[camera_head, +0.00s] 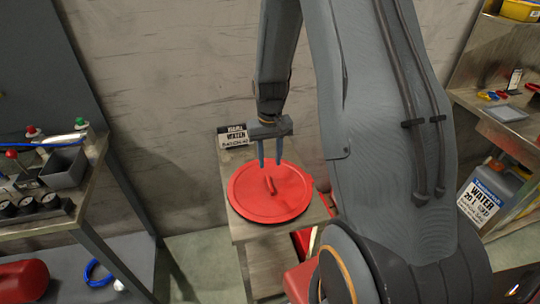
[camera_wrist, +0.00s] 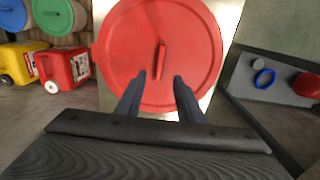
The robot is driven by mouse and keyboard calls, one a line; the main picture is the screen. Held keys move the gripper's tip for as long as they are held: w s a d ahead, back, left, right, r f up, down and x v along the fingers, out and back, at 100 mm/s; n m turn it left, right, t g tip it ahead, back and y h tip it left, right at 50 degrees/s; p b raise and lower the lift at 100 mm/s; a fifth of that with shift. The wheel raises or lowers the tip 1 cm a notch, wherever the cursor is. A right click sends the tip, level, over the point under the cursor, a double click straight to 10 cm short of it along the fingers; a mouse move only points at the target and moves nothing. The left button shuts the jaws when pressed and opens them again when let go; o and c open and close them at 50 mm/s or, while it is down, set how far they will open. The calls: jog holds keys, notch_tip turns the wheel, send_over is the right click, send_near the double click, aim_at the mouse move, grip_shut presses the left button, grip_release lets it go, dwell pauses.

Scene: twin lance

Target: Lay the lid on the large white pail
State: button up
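A round red lid (camera_head: 270,191) with a raised bar handle lies flat on a small stand. In the wrist view the lid (camera_wrist: 125,45) fills the upper middle, its handle (camera_wrist: 160,58) running up and down the picture. My gripper (camera_head: 268,163) points down over the lid, near the handle. In the wrist view my gripper (camera_wrist: 161,78) has its two fingers apart with nothing held between them. The handle shows just beyond the gap between the fingertips. I cannot make out a large white pail in either view.
A workbench (camera_head: 90,195) is at left, and a shelf (camera_head: 512,132) at right. Blue (camera_wrist: 13,14) and green (camera_wrist: 53,15) lids and a red can (camera_wrist: 68,66) show in the wrist view.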

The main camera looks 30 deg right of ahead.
aim_at(270, 182)
jog(key=shift+f+b, duration=2.95)
jog(key=shift+f, duration=1.85)
jog(key=shift+c, duration=0.4)
grip_shut()
jog(key=shift+r, duration=0.15)
jog(key=shift+r+p, duration=2.35)
jog(key=shift+r, duration=0.55)
jog(key=shift+a, duration=0.1)
